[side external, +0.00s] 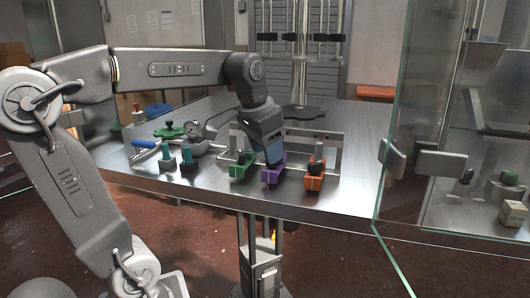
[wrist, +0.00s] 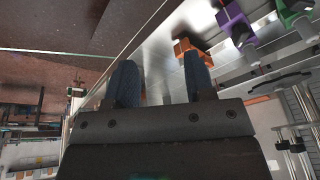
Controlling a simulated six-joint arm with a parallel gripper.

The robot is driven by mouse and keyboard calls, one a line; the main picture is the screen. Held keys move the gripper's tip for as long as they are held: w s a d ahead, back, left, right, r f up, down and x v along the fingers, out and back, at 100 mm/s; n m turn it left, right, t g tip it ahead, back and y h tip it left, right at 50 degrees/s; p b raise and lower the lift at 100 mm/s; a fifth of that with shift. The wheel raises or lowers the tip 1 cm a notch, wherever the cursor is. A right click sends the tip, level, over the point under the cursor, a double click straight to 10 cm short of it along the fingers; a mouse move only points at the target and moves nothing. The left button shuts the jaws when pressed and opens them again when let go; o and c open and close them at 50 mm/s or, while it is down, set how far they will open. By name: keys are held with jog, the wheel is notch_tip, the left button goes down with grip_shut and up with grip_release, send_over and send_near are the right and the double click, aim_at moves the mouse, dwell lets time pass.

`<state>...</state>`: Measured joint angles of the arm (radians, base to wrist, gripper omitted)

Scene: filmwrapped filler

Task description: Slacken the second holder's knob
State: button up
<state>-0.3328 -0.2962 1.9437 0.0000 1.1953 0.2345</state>
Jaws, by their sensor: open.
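Three holders stand in a row on the metal table: a green one (side external: 240,172), a purple one (side external: 270,177) in the middle, and an orange one (side external: 315,181) with a dark knob (side external: 316,164). My gripper (side external: 273,163) points down, its blue fingers overlapping the purple holder in the side view and hiding that holder's top. In the wrist view my gripper (wrist: 161,75) is open with nothing between its fingers. The orange holder (wrist: 185,46) shows by the right fingertip. The purple holder (wrist: 236,20) and green holder (wrist: 293,8) lie further right. I cannot tell whether a finger touches anything.
A metal frame (side external: 336,152) stands behind the holders. Teal-topped pieces (side external: 187,158), a blue-handled tool (side external: 146,144), a green knob (side external: 169,131) and a gauge (side external: 190,130) lie left. A glass enclosure (side external: 425,120) bounds the right. The table front is clear.

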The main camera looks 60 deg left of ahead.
jog(key=shift+s+d+f+m, duration=0.3)
jog(key=shift+s+d+m, duration=0.15)
jog(key=shift+d, duration=0.2)
jog(key=shift+w+a, duration=0.1)
jog(key=shift+a, duration=0.05)
jog(key=shift+c, duration=0.8)
jog(key=w+a+n, duration=0.1)
jog(key=a+n, duration=0.1)
jog(key=a, duration=0.1)
jog(key=w+a+r+n+g, duration=0.1)
jog(key=w+a+n, duration=0.1)
jog(key=a, duration=0.2)
jog(key=w+a+r+n, duration=0.1)
jog(key=w+a+n, duration=0.1)
jog(key=a+n, duration=0.1)
jog(key=shift+w+a+r, duration=0.15)
jog(key=shift+a+r, duration=0.1)
jog(key=shift+a, duration=0.5)
jog(key=shift+c, duration=0.6)
jog(key=n+g+h, duration=0.1)
jog(key=n+g, duration=0.1)
jog(key=n, duration=0.6)
send_over(241, 153)
jog(key=shift+n, duration=0.25)
jog(key=f, duration=1.4)
jog(key=shift+a+f, duration=0.2)
jog(key=shift+f, duration=0.15)
jog(key=shift+c, duration=0.3)
